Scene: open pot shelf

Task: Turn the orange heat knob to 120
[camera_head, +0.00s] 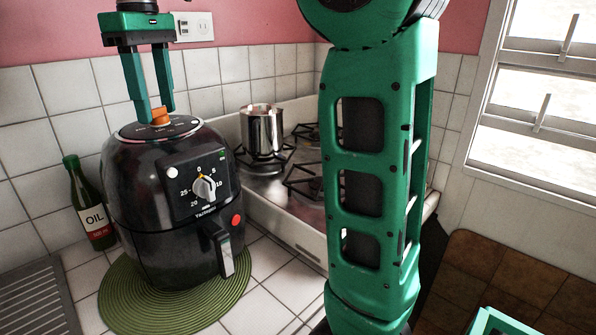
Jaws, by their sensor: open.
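The orange heat knob (161,116) sits on the top of a black air fryer (150,230). My gripper (155,110) points straight down over it with two green fingers. The fingers are apart, one on each side of the knob, with the tips near the fryer's top. I cannot tell whether they touch the knob. The dial marks around the knob are too small to read. A white timer knob (204,188) with minute numbers is on the fryer's front panel.
The fryer stands on a green round mat (125,312). An oil bottle (88,205) is at its left. A stove (290,225) with a steel pot (262,132) is behind right. A window (545,90) is at the far right.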

